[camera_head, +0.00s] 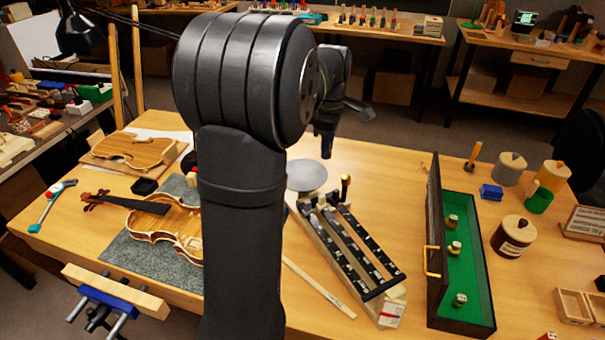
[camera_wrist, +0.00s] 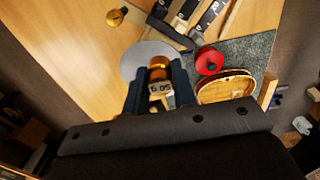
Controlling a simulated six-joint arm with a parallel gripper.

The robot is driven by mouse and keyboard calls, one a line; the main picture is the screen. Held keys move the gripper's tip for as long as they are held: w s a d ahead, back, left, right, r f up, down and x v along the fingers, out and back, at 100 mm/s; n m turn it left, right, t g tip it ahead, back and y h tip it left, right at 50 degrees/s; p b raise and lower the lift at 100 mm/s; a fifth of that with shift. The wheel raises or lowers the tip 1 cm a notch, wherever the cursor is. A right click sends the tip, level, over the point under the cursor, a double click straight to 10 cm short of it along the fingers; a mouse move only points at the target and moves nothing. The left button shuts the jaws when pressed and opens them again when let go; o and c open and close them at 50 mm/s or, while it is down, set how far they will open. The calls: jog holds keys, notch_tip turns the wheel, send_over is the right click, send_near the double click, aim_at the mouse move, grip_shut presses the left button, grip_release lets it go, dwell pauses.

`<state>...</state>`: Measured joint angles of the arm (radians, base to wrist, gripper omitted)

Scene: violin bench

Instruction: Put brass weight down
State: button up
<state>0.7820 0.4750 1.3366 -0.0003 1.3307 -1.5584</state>
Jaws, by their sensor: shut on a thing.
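My gripper (camera_wrist: 159,86) is shut on a brass weight (camera_wrist: 160,88), whose engraved side with "50 G" faces the camera upside down. In the head view my gripper (camera_head: 327,152) hangs over the far right part of the round grey pan (camera_head: 306,177); the weight cannot be made out there. The pan also shows in the wrist view (camera_wrist: 133,58), just beyond the fingertips; I cannot tell whether the weight touches it. The pan sits at the far end of a balance with dark beams (camera_head: 348,243). A brass knob (camera_head: 345,183) stands beside it.
A green-lined open case (camera_head: 476,268) with several brass weights stands right of the balance. A violin (camera_head: 165,228) lies on a grey mat (camera_head: 128,262) to the left. Lidded jars (camera_head: 513,237) stand at right. Bare bench lies between balance and case.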

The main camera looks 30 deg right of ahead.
jog(key=w+a+f, duration=0.1)
jog(key=w+f, duration=0.1)
jog(key=w, duration=0.1)
jog(key=w+a+f, duration=0.2)
jog(key=w, duration=0.1)
jog(key=w+a+f, duration=0.1)
jog(key=w+f, duration=0.2)
jog(key=w, duration=0.1)
jog(key=shift+a, duration=0.2)
jog(key=shift+f, duration=1.9)
jog(key=shift+f, duration=0.1)
jog(key=o, duration=1)
notch_tip(320, 180, up, 12)
jog(key=shift+r, duration=0.1)
